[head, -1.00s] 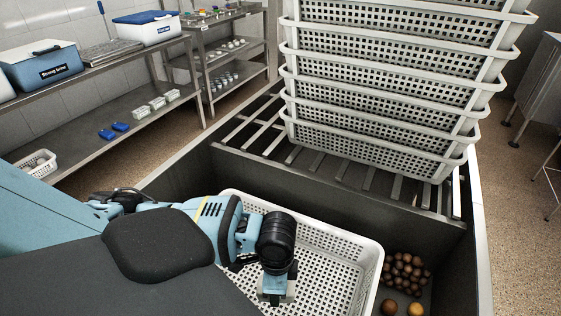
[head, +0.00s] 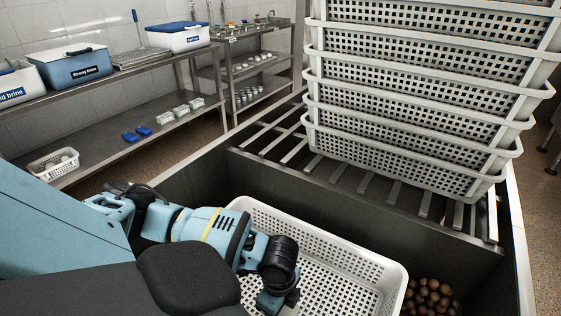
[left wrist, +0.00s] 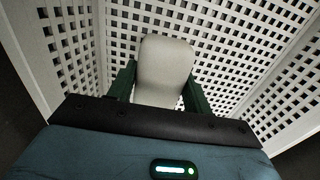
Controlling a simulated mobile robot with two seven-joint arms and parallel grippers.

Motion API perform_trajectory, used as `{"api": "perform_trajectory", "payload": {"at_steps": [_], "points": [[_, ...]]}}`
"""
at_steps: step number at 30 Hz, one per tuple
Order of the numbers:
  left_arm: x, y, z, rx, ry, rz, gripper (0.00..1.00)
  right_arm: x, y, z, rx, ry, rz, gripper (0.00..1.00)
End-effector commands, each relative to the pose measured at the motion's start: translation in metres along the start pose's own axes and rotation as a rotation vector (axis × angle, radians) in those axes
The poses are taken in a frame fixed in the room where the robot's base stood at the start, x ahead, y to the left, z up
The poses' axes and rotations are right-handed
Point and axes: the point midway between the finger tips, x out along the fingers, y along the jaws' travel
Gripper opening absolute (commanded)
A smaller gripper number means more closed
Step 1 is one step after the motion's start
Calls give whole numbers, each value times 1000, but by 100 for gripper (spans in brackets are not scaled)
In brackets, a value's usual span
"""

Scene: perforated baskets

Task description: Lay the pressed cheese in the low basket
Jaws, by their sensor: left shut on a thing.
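The low basket (head: 378,263) is a white perforated crate in the lower middle of the head view, inside a dark metal trough. My left gripper (head: 276,300) points down inside the basket's outline. In the left wrist view its dark green fingers are shut on a pale, rounded block, the pressed cheese (left wrist: 164,62). The white perforated floor and walls of the basket surround the cheese in that view. I cannot tell whether the cheese touches the floor. In the head view my gripper and arm hide the cheese. My right gripper is not in view.
A tall stack of white perforated baskets (head: 405,125) stands on slats behind the trough. Brown balls (head: 430,297) lie right of the low basket. Steel shelves at the left hold a blue brine box (head: 75,67), a white box (head: 178,38) and a small basket (head: 54,163).

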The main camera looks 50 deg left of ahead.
Motion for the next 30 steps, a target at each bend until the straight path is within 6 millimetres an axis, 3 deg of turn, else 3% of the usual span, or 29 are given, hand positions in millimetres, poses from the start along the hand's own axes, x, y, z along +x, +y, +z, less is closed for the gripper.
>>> {"api": "perform_trajectory", "payload": {"at_steps": [10,18,29,30], "points": [[14,0,0,0,0,-1,22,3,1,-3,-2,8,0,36],[46,0,0,0,-1,0,22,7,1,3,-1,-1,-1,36],[49,0,0,-1,0,-1,22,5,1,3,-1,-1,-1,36],[50,0,0,-1,0,-1,51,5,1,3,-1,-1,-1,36]]}}
